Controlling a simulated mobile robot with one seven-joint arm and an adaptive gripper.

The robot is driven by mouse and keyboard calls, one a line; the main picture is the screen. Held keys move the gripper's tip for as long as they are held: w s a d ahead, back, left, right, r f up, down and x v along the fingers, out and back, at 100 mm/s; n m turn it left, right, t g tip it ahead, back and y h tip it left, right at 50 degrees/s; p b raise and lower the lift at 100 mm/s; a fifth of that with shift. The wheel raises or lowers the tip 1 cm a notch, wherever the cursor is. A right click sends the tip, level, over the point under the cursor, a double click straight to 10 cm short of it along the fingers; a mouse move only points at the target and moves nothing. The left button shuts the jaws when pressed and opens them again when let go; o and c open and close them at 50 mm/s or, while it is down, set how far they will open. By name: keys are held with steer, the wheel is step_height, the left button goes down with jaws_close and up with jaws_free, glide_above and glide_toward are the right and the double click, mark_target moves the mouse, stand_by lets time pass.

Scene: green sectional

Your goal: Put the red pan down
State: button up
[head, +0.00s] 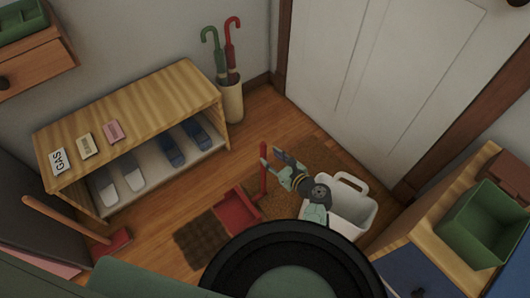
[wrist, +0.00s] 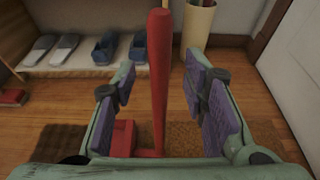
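The red pan (head: 237,211) is a dustpan with a tall upright handle (head: 264,168). It appears to rest on the floor at the edge of a dark brown mat. My gripper (head: 271,158) is beside the upper part of the handle. In the wrist view the red handle (wrist: 160,70) stands between my two open fingers, with a gap on each side. The pan's body (wrist: 123,138) shows low behind the left finger, partly hidden by it. I cannot tell exactly how deep the handle sits between the fingers.
A wooden shoe bench (head: 130,100) with slippers stands at the left. An umbrella holder (head: 231,102) is by the wall. A white bin (head: 352,212) is just right of my gripper. A broom (head: 72,222) leans at lower left. Bare floor lies before the bench.

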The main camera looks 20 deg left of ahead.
steer(key=v, duration=0.6)
steer(key=shift+s+d+r, duration=0.1)
